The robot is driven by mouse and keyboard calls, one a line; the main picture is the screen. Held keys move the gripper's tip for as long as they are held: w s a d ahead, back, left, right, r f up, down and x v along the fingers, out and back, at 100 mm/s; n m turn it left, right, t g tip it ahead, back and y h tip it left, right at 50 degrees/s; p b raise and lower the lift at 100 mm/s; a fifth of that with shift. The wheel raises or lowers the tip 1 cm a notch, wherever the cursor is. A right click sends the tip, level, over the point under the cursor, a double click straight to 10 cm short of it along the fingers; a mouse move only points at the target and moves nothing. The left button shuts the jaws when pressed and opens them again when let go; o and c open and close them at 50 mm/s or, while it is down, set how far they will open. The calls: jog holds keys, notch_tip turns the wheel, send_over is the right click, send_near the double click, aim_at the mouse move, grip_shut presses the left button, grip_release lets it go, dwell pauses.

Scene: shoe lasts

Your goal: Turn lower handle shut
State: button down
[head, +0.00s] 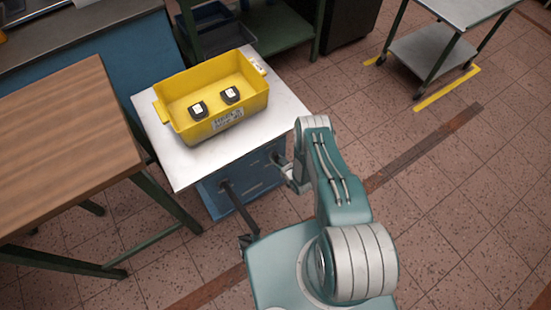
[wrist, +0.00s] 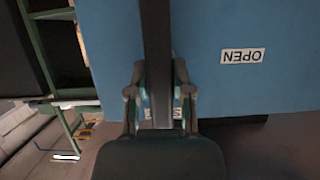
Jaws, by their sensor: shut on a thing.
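The handle (wrist: 157,40) is a dark bar running straight down from the top of the wrist view, against the blue cabinet face (wrist: 225,90). My gripper (wrist: 159,75) has a finger on either side of the bar and is shut on it. An OPEN label (wrist: 242,56) appears upside down to the right of the bar. Another white label (wrist: 179,114) is mostly hidden behind the bar and fingers.
A yellow bin (head: 183,122) with two dark items stands on the white top (head: 172,168) above the cabinet. A wooden table (head: 60,140) stands at the left. A wheeled trolley (head: 430,55) is at the back right. The tiled floor on the right is clear.

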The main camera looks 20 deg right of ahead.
jog(key=shift+a, duration=0.1)
jog(key=c, duration=0.5)
grip_release()
jog(key=shift+s, duration=0.15)
jog(key=v, duration=1.1)
jog(key=shift+s+d+r, duration=0.1)
jog(key=shift+s+d, duration=0.15)
jog(key=shift+s, duration=0.1)
